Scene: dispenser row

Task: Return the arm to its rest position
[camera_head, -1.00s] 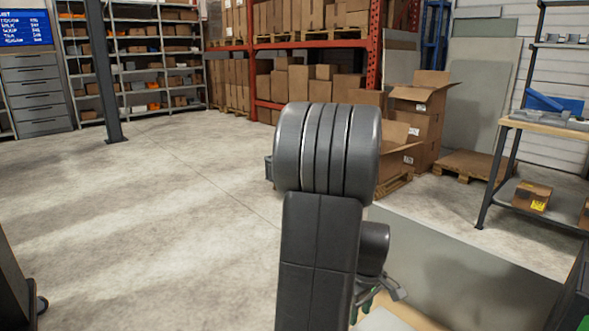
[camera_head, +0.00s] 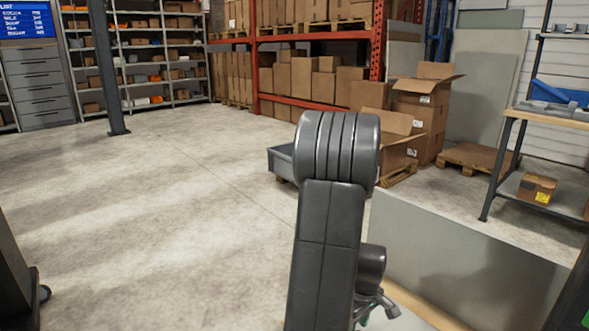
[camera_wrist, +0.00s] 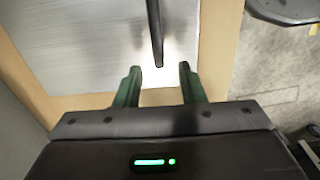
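My gripper (camera_wrist: 160,76) shows in the wrist view with its two green fingers apart. Nothing is held between them. Beyond the fingers lies a pale grey surface (camera_wrist: 85,40) with a light wooden border. A thin dark rod (camera_wrist: 156,30) reaches down from the top of that view and ends near the gap between the fingertips; I cannot tell whether it touches anything. In the head view my arm (camera_head: 330,230) stands folded in the middle, and most of my gripper is hidden behind it.
A grey upright panel (camera_head: 460,250) stands right of my arm. A grey bin (camera_head: 283,163) and open cardboard boxes (camera_head: 420,110) are behind it. A workbench (camera_head: 545,117) is at the right. The concrete floor (camera_head: 150,220) at the left is clear.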

